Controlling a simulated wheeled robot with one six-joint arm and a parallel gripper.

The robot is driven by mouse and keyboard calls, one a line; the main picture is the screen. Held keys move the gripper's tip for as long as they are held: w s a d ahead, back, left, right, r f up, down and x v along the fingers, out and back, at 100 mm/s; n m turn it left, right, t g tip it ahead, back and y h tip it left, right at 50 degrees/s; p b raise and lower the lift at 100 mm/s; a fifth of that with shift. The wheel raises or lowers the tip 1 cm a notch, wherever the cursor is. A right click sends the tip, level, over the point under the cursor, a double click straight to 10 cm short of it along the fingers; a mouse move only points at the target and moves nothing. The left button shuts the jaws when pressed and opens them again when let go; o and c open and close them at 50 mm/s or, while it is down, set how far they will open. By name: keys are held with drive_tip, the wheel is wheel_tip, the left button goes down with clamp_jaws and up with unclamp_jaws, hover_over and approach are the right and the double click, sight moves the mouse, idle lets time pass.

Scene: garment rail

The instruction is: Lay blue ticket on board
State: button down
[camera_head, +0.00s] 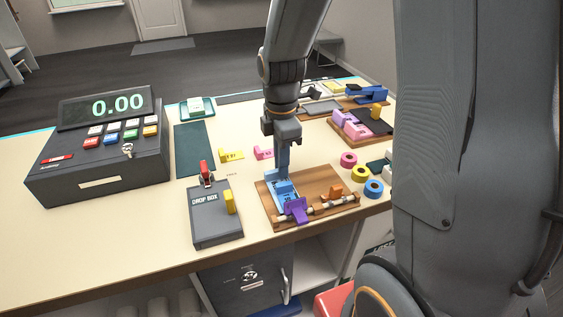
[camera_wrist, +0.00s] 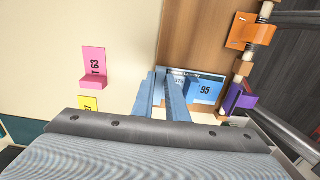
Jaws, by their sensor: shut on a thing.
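The blue ticket (camera_head: 281,192), marked 95 in the wrist view (camera_wrist: 206,90), is at the left part of the wooden board (camera_head: 315,180). My gripper (camera_head: 283,172) points down over it and is shut on it; its two fingers also show in the wrist view (camera_wrist: 168,92). The ticket looks flat and level at the board, but I cannot tell whether it touches the wood. The fingers hide its near end in the wrist view. The board also shows bare wood in the wrist view (camera_wrist: 195,40).
A rod along the board's front carries a purple clip (camera_head: 297,211) and an orange clip (camera_head: 336,192). A pink ticket (camera_head: 263,153) and a yellow ticket (camera_head: 231,155) lie behind. A drop box (camera_head: 214,222) stands left, tape rolls (camera_head: 359,173) right, a cash register (camera_head: 100,165) far left.

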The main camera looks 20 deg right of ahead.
drive_tip(key=c, duration=1.2)
unclamp_jaws()
drive_tip(key=shift+r, duration=0.2)
drive_tip(key=shift+r+p, duration=2.25)
drive_tip(key=shift+r, duration=0.05)
drive_tip(key=shift+r, duration=0.15)
wheel_tip(320, 180, up, 5)
drive_tip(key=p, duration=0.4)
